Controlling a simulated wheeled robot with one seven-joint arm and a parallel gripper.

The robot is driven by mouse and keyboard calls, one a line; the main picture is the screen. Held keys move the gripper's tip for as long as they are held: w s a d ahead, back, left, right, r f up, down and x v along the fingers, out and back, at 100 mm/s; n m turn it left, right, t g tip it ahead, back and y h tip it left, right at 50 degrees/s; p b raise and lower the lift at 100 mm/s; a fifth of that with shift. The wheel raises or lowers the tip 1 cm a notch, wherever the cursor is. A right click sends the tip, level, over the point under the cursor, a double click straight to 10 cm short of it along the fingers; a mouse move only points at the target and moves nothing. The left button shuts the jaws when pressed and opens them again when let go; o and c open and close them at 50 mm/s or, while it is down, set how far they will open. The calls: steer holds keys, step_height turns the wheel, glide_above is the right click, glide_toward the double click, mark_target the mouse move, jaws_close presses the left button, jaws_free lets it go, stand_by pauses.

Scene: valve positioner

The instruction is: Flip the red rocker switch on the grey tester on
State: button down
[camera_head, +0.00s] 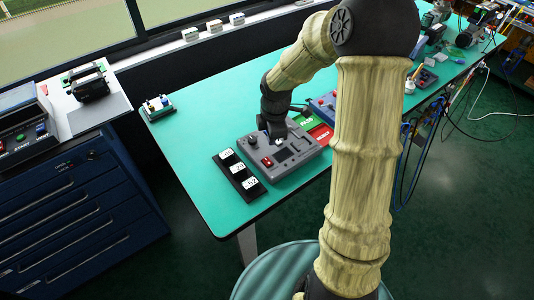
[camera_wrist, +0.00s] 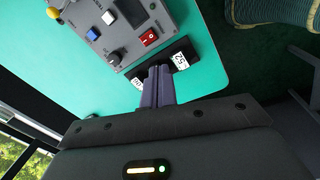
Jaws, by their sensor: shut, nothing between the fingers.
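The grey tester (camera_head: 300,160) lies on the green bench top, and its panel also fills the top of the wrist view (camera_wrist: 120,32). Its red rocker switch (camera_wrist: 149,38) sits near the panel edge closest to my fingers, and shows small in the head view (camera_head: 267,162). Which way the rocker is tipped I cannot tell. My gripper (camera_wrist: 159,70) is shut and empty. In the wrist view its tips appear just below the switch, apart from it, over the black strip.
A black strip with white number tags (camera_head: 239,174) lies left of the tester. A black knob (camera_wrist: 114,58) and blue button (camera_wrist: 92,34) are near the switch.

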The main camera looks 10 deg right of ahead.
mark_target(266, 159)
steer(key=w+n, duration=0.1)
steer(key=w+f+n, duration=0.1)
steer(key=n, duration=0.1)
steer(key=w+n, duration=0.1)
steer(key=w, duration=0.1)
steer(key=shift+d+f, duration=0.2)
steer(key=shift+d, duration=0.1)
steer(key=shift+f, duration=0.1)
steer(key=f, duration=0.4)
steer(key=w+f, duration=0.1)
steer(key=f, duration=0.4)
steer(key=f+p, duration=0.1)
steer(key=f, duration=0.3)
steer(key=shift+w+a+f, duration=0.35)
steer(key=shift+w+a, duration=0.05)
